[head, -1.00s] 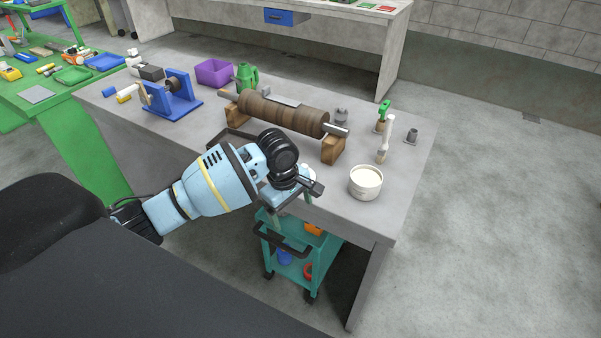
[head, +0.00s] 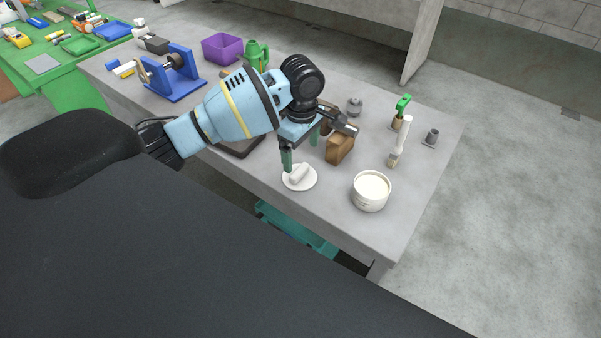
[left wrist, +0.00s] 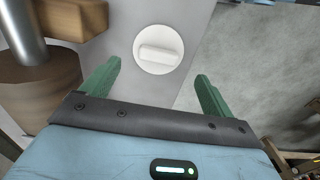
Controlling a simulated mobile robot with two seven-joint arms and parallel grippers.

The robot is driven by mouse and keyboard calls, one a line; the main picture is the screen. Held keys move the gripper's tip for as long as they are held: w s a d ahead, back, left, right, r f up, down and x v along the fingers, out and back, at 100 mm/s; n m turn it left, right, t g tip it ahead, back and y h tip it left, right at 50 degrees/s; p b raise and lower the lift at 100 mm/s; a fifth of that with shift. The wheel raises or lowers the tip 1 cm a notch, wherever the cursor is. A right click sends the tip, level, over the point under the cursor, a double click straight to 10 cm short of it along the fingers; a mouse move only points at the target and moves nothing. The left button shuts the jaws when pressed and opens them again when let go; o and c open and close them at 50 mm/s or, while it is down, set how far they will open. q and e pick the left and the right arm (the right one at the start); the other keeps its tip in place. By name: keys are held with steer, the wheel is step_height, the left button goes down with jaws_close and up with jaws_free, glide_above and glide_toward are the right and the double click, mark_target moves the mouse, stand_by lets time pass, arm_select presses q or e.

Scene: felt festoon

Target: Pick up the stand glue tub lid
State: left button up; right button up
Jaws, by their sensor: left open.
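The glue tub lid (head: 300,178) is a white disc with a raised bar handle. It lies flat on the grey table near its front edge, left of the open white glue tub (head: 371,191). In the left wrist view the lid (left wrist: 158,50) is ahead of the fingers, centred between them and apart from them. My left gripper (head: 301,152) is open and empty, with its green fingers just above and behind the lid. The fingers also show in the left wrist view (left wrist: 156,85). My right gripper is in neither view.
A wooden block (head: 340,147) stands close behind my left gripper, and a brush (head: 400,141) stands right of it. A teal cart (head: 295,232) sits below the table edge.

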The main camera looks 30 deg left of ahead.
mark_target(300, 170)
arm_select(q)
steer(key=shift+w+f, duration=0.15)
steer(key=shift+f, duration=0.75)
steer(key=f, duration=0.5)
steer(key=shift+a+b, duration=0.35)
steer(key=shift+c, duration=0.5)
steer(key=c, duration=1)
